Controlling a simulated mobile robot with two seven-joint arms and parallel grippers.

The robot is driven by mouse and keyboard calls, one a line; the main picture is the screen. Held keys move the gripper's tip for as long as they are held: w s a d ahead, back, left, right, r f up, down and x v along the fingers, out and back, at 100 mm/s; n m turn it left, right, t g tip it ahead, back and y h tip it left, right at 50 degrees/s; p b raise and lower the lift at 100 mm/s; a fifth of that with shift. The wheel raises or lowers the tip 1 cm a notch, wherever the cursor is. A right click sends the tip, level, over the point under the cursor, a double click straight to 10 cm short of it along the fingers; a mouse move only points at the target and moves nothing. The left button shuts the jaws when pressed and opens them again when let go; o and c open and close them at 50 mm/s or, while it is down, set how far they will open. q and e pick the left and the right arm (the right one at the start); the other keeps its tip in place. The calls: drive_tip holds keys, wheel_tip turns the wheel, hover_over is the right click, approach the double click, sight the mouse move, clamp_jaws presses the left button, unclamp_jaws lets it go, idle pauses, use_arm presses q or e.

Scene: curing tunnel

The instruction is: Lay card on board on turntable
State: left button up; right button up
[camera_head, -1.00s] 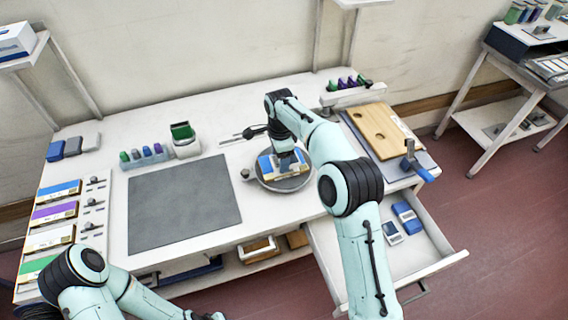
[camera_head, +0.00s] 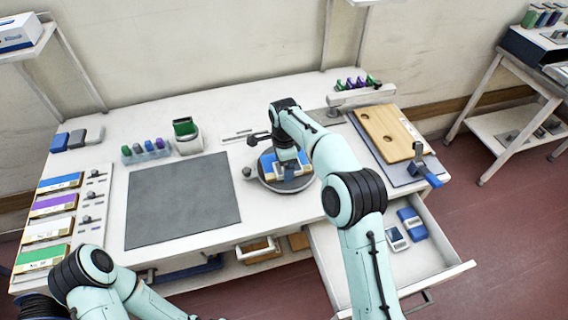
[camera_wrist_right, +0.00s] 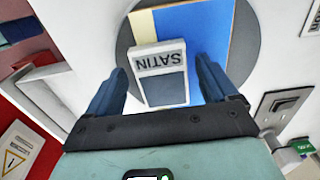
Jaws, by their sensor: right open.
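The turntable (camera_head: 267,182) is a grey disc on the white bench, and it also shows in the right wrist view (camera_wrist_right: 125,40). On it lies a board (camera_wrist_right: 216,30) with a wide blue area and a cream strip. A small card (camera_wrist_right: 163,75), white with the upside-down word SATIN and a grey-blue panel, is over the board. Whether it lies flat on the board is unclear. My right gripper (camera_wrist_right: 161,66) is open, its fingers apart on either side of the card. In the head view the right gripper (camera_head: 288,166) is low over the turntable. My left gripper is out of view below the bottom edge.
A dark grey mat (camera_head: 183,202) lies left of the turntable. A holder with a green item (camera_head: 186,133) stands behind the mat. A wooden board (camera_head: 388,135) is at the right. An open drawer (camera_head: 440,262) holds blue and white items. Labelled boxes (camera_head: 50,206) line the left edge.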

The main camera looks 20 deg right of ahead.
drive_tip(key=shift+r, duration=0.1)
use_arm(q)
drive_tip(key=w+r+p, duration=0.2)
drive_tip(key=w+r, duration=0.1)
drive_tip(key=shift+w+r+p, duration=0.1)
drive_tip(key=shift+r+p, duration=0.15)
drive_tip(key=shift+p, duration=0.05)
use_arm(e)
wheel_tip(320, 180, up, 12)
